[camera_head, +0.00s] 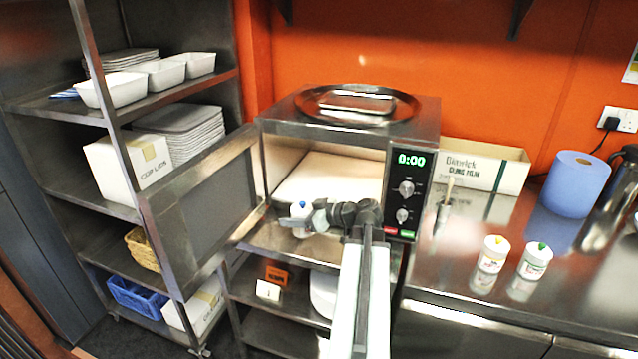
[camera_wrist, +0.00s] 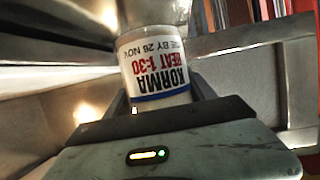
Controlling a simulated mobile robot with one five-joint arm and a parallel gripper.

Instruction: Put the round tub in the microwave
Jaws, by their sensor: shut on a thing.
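The round tub (camera_wrist: 155,65) is white with a printed label reading KORMA and HEAT 1:30, upside down in the wrist view. In the head view the tub (camera_head: 301,211) shows a blue mark on top, at the microwave's front opening near its lower left. My gripper (camera_head: 312,218) is shut on it; in the wrist view the gripper's fingers (camera_wrist: 160,104) sit on both sides of the tub. The microwave (camera_head: 285,135) is steel, with its door (camera_head: 205,205) swung open to the left and its lit, pale interior showing. Its display reads 0:00. My arm hides part of the opening's lower edge.
A round tray (camera_head: 318,108) lies on top of the microwave. Two white tubs, one with a yellow mark (camera_head: 493,254) and one with a green mark (camera_head: 535,260), stand on the right counter. A shelf rack (camera_head: 60,108) stands left, behind the open door.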

